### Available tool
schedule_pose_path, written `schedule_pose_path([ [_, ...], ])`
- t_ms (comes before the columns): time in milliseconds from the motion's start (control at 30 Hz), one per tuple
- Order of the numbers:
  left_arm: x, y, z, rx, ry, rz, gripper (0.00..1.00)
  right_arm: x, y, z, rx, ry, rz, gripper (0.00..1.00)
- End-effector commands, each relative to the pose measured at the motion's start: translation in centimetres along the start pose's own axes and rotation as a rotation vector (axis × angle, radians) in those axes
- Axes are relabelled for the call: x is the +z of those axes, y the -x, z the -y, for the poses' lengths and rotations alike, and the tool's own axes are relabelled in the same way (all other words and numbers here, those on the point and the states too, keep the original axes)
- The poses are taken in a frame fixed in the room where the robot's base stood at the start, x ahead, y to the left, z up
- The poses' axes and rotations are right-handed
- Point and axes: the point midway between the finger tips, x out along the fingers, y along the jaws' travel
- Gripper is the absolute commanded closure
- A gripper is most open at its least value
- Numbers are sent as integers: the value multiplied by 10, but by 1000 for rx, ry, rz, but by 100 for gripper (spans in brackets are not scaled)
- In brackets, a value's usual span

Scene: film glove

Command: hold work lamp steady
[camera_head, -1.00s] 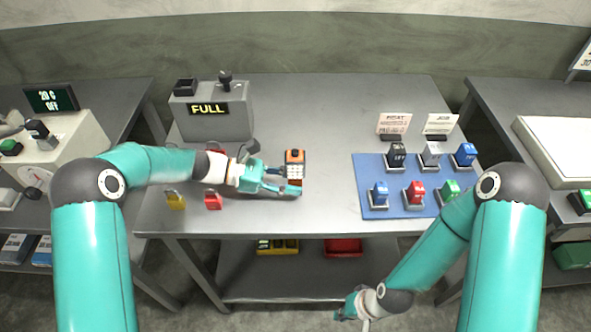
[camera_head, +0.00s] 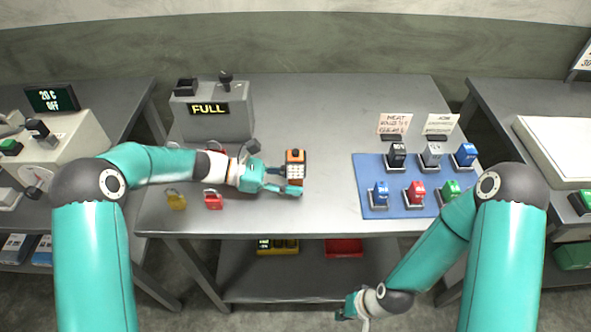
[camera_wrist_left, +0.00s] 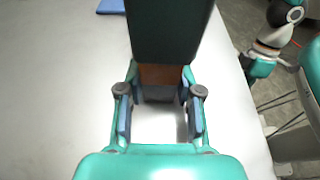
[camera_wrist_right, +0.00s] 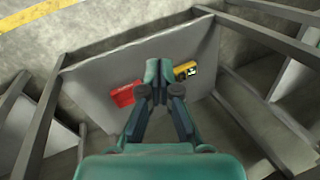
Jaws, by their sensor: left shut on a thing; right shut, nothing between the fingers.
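The work lamp is probably the small orange and black block (camera_head: 294,167) with a pale gridded face, upright on the middle table. My left gripper (camera_head: 291,182) is shut on it from the left, low on its body. In the left wrist view the block's dark upper part (camera_wrist_left: 168,30) rises between the fingers (camera_wrist_left: 160,105), with an orange band below; its front is hidden there. My right gripper (camera_head: 345,309) is shut and empty, low in front of the table. The right wrist view shows its fingertips (camera_wrist_right: 158,80) together above the lower shelf.
A blue mat (camera_head: 365,192) with several coloured switch-like blocks lies at right on the table (camera_head: 320,215). A grey box reading FULL (camera_head: 213,125) stands at back left. Yellow (camera_head: 176,201) and red (camera_head: 213,201) padlocks lie near the front left. The lower shelf holds a yellow (camera_head: 278,247) and a red item (camera_head: 343,248).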

Motion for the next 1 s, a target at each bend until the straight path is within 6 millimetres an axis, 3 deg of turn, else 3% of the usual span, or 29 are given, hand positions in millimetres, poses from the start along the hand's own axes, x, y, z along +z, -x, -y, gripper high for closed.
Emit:
schedule_pose_path([
  [433, 0, 0, 0, 0, 0, 0, 84, -2, 2, 2, -1, 21, 1, 100],
  [633, 0, 0, 0, 0, 0, 0, 84, -19, 15, 22, -9, 213, 32, 100],
  [767, 0, 0, 0, 1, 0, 0, 84, -34, 37, 48, -13, 462, 77, 100],
  [1000, 0, 0, 0, 1, 0, 0, 84, -58, 112, 108, 7, 1037, 185, 100],
])
